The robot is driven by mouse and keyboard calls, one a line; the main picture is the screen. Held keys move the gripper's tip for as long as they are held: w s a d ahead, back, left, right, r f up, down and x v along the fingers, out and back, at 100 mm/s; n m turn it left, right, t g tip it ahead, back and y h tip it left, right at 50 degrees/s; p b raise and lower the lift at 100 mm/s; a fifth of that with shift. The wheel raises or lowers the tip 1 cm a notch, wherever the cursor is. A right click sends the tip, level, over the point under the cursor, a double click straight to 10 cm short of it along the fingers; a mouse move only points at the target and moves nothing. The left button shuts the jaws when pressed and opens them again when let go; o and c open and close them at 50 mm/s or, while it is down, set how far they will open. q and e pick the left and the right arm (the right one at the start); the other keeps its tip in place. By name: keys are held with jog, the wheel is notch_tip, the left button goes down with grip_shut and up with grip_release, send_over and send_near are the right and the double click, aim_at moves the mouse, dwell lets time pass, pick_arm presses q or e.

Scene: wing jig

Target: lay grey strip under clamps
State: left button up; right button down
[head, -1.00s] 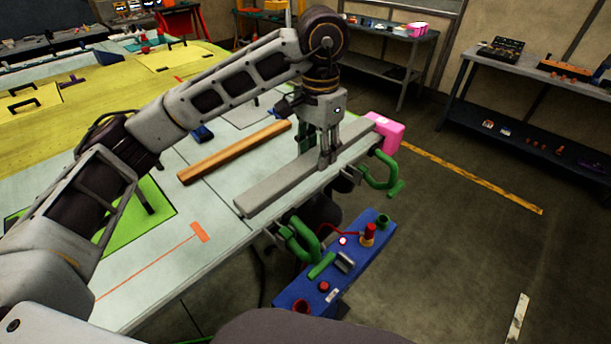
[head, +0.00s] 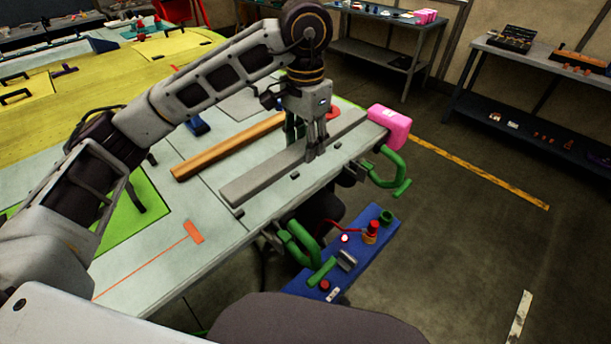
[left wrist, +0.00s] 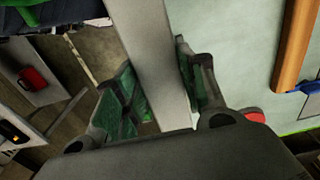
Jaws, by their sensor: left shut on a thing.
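The grey strip (head: 262,172) is a long flat bar along the right edge of the pale table, by the clamps. My left gripper (head: 312,152) points down and is shut on the strip near its middle. In the left wrist view, the strip (left wrist: 152,60) runs between the two green-padded fingers of the gripper (left wrist: 155,85). Two green clamps are on the table's edge, one nearer (head: 298,245) and one farther (head: 388,172). I cannot tell whether the strip touches the table. My right gripper is not in view.
A wooden bar (head: 225,148) lies on the table, left of the strip. A pink block (head: 390,124) is at the strip's far end. A blue control panel (head: 355,255) sits beside the table edge below the clamps. Shelves (head: 385,50) stand at the back; floor on the right is clear.

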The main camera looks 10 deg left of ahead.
aim_at(305, 185)
pick_arm(q)
jog(key=shift+f, duration=1.5)
jog(key=shift+f+p, duration=0.3)
jog(key=shift+f, duration=1)
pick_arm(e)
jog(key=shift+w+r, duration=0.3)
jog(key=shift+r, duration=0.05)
pick_arm(q)
jog(key=shift+f+p, duration=0.35)
jog(key=shift+f, duration=1.5)
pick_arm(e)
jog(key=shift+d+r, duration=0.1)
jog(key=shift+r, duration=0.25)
pick_arm(q)
jog(key=shift+s+f+b, duration=0.1)
jog(key=shift+f+b, duration=0.35)
jog(key=shift+b, duration=0.3)
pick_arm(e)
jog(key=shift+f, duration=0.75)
pick_arm(q)
jog(key=shift+f, duration=0.2)
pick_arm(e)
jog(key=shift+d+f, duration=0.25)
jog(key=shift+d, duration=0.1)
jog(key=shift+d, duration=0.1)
